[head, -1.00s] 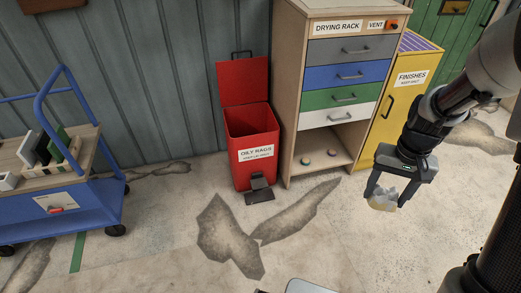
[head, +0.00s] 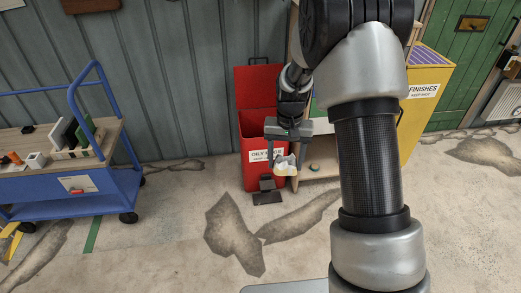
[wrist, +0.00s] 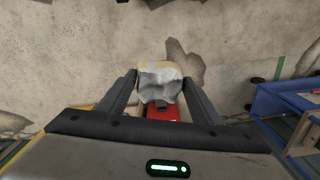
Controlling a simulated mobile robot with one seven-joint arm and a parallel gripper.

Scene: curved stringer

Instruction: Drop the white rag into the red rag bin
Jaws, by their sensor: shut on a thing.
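My gripper (head: 285,165) is shut on the white rag (head: 285,163), a crumpled whitish cloth with a yellowish lower part. In the wrist view the rag (wrist: 160,82) sits between the two fingers (wrist: 158,88). The red rag bin (head: 249,125), labelled for oily rags, stands against the wall with its lid raised. In the head view my gripper and the rag are in front of the bin's right side and cover part of its label. In the wrist view a red part of the bin (wrist: 161,112) shows just below the rag. The bin's inside is mostly hidden.
The drying rack (head: 322,172) stands right of the bin, mostly behind my arm. The yellow finishes cabinet (head: 424,100) is further right. A blue cart (head: 100,188) with several items stands at the left. The floor between cart and bin is clear.

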